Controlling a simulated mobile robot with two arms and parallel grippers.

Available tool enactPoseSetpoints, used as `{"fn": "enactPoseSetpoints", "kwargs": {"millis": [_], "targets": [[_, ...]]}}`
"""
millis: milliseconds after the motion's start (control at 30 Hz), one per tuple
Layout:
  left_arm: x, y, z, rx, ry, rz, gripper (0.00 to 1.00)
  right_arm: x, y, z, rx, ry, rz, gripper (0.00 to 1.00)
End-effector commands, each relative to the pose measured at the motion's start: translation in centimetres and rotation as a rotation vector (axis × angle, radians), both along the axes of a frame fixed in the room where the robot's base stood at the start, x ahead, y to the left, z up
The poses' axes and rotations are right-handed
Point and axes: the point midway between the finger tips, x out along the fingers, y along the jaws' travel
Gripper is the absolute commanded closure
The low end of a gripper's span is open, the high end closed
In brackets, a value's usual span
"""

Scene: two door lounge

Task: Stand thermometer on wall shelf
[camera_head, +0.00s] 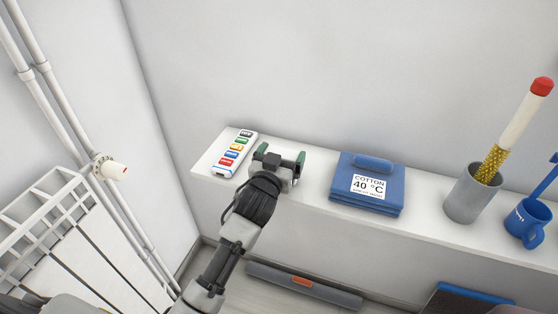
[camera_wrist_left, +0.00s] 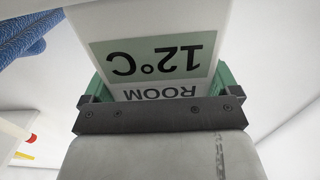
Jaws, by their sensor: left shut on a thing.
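The thermometer (camera_wrist_left: 155,20) is a white block with a pale green display reading "12°C" and "ROOM", upside down in the left wrist view. My left gripper (camera_head: 281,156) is shut on it, with a green finger on each side. In the head view this gripper is over the wall shelf (camera_head: 318,190), between the colour-labelled white strip and the blue folded cloth. The gripper hides most of the thermometer there, and I cannot tell whether its base touches the shelf. The right gripper is not in view.
A white radiator (camera_head: 85,235) and pipes stand left.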

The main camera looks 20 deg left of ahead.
Motion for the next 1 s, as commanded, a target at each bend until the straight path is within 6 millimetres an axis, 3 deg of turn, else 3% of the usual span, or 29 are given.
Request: {"fn": "enactPoseSetpoints", "kwargs": {"millis": [200,233,300,533,667,1000], "targets": [[-0.1,0.0,-0.3,0.0,0.0,0.001,0.37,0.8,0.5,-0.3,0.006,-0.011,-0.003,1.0],[-0.1,0.0,-0.4,0.0,0.001,0.001,0.08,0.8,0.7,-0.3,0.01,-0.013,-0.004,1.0],[-0.1,0.0,-0.4,0.0,0.001,0.001,0.0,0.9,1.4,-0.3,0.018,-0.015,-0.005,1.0],[-0.2,0.0,-0.4,0.0,0.0,0.001,0.0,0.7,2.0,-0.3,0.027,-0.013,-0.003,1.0],[-1.3,0.0,-0.5,-0.001,0.001,0.001,0.0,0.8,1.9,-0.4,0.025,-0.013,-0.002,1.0],[-8.3,0.3,-0.5,-0.001,0.001,0.001,0.0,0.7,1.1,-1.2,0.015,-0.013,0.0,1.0]]}}
